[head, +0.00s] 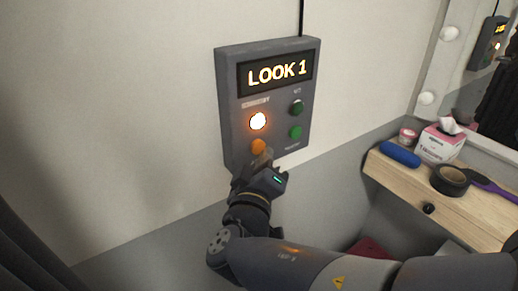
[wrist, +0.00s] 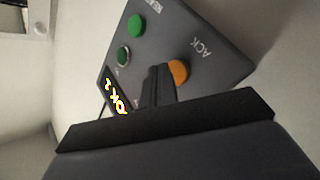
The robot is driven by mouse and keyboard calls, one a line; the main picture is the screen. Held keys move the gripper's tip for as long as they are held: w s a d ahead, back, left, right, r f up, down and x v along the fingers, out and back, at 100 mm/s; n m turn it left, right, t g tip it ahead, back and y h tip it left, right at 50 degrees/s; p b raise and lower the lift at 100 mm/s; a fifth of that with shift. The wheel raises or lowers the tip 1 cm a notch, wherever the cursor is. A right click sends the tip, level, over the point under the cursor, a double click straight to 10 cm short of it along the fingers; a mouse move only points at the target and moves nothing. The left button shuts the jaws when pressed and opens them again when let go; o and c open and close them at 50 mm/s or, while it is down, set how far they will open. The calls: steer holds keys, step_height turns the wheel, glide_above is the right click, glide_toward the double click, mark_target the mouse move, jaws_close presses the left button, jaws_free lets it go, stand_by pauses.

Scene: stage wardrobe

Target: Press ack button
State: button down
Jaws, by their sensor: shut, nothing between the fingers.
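The grey cue box (head: 230,130) hangs on the wall and its screen (head: 275,71) reads LOOK 1. The orange ack button (head: 258,145) sits low on the left of its face, below a brightly lit lamp (head: 258,121). In the wrist view the orange button (wrist: 180,71) lies beside the ACK lettering, partly hidden by the fingers. My gripper (head: 262,158) is shut and empty, with its tips just below the button in the head view. In the wrist view the gripper (wrist: 158,72) overlaps the button's edge; I cannot tell if they touch.
A green button (head: 295,132) and a darker green lamp (head: 297,107) are on the box's right side. A wooden shelf (head: 400,178) at right holds a tissue box (head: 438,145), a blue roll (head: 400,153) and black tape (head: 450,179). A mirror stands behind.

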steer(key=shift+w+a+b, duration=0.4)
steer(key=shift+w+b, duration=0.2)
steer(key=shift+b, duration=0.15)
stand_by(0.7)
steer(key=shift+s, duration=0.15)
steer(key=shift+s+d+b, duration=0.45)
steer(key=shift+s+b, duration=0.1)
steer(key=s+d, duration=0.1)
steer(key=s, duration=0.1)
steer(key=s+d+b, duration=0.1)
steer(key=s+d, duration=0.1)
steer(key=shift+s, duration=0.1)
stand_by(0.5)
steer(key=shift+a, duration=0.15)
stand_by(0.4)
